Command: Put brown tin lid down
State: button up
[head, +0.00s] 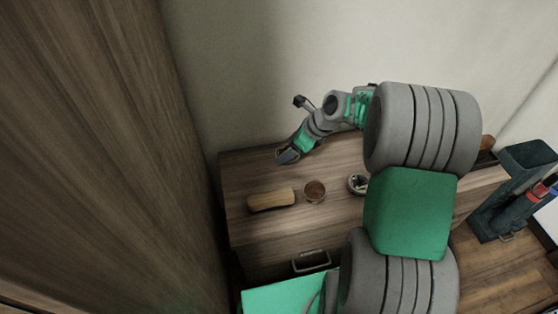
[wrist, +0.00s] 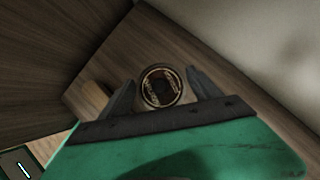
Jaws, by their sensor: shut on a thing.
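My gripper (head: 287,156) is over the back left part of the wooden cabinet top (head: 240,172), fingers pointing down. In the wrist view, the round brown tin lid (wrist: 147,78), with a dark middle and pale marks around its rim, shows between the two fingers of my gripper (wrist: 160,80). My gripper is shut on it. In the head view the lid cannot be made out at the fingertips, and its height above the wood cannot be told.
A tan wooden block (head: 270,200) lies at the front left of the cabinet top. A round brown-topped tin (head: 314,191) stands right of it, and a small round dish (head: 357,184) further right. A dark caddy (head: 500,205) stands at far right. A wooden panel (head: 100,130) rises at left.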

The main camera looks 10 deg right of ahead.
aim_at(280, 150)
jog(key=w+f, duration=0.1)
jog(key=w+a+f+b, duration=0.1)
jog(key=f, duration=0.1)
jog(key=w+f+b, duration=0.1)
jog(key=w+f, duration=0.1)
jog(key=shift+w+a+f, duration=0.1)
jog(key=shift+a+f, duration=0.05)
jog(key=shift+a, duration=0.15)
jog(key=f+b, duration=0.3)
jog(key=f, duration=0.1)
jog(key=shift+w+a, duration=0.1)
jog(key=shift+w, duration=0.25)
jog(key=shift+r, duration=0.1)
jog(key=o, duration=1.3)
